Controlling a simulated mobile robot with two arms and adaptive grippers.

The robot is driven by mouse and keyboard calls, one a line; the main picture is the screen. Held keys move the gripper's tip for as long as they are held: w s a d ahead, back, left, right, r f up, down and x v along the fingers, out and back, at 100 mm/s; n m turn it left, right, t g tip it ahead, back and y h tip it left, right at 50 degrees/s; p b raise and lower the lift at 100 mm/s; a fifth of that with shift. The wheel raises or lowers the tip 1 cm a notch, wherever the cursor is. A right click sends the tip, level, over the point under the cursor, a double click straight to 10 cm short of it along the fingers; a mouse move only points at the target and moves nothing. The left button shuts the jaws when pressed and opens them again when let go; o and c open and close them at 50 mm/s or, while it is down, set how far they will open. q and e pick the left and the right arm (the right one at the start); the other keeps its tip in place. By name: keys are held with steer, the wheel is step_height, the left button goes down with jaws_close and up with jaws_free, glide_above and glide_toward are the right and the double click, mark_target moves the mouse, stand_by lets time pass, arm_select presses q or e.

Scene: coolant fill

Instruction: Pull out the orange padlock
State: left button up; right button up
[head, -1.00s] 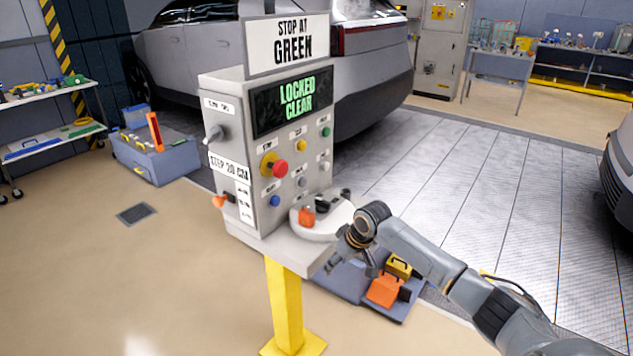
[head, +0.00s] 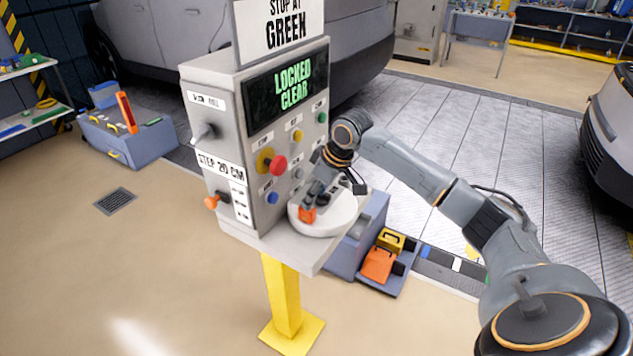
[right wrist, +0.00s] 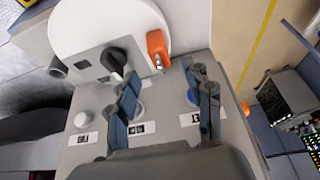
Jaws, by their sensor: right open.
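The small orange padlock (head: 307,215) sits at the round white plate (head: 332,220) on the console's shelf. In the right wrist view the padlock (right wrist: 157,46) shows as an orange block with a short metal part, beside a black knob (right wrist: 114,61). My right gripper (head: 312,199) is right over the padlock in the head view. In the right wrist view its two fingers (right wrist: 165,82) are apart with nothing between them, and the padlock lies just beyond the fingertips. Whether a finger touches it I cannot tell. My left gripper is not in view.
The grey console (head: 235,150) carries buttons, a red knob (head: 278,165) and a "LOCKED CLEAR" screen (head: 289,92) close to my right gripper. An orange box (head: 377,266) and a yellow box (head: 391,242) are low behind the shelf. Open floor lies in front.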

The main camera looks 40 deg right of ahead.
mark_target(303, 215)
steer(key=p+x, duration=0.1)
steer(key=x, duration=0.4)
steer(key=shift+w+a+f, duration=0.1)
steer(key=shift+w+f, duration=0.05)
steer(key=shift+f, duration=0.1)
steer(key=x, duration=0.4)
steer(key=shift+f+p, duration=0.1)
steer(key=shift+p, duration=0.2)
steer(key=shift+w+f, duration=0.2)
steer(key=shift+f, duration=0.05)
steer(key=shift+c, duration=1.1)
jaws_close()
steer(key=c, duration=0.6)
jaws_free()
steer(key=shift+c, duration=1)
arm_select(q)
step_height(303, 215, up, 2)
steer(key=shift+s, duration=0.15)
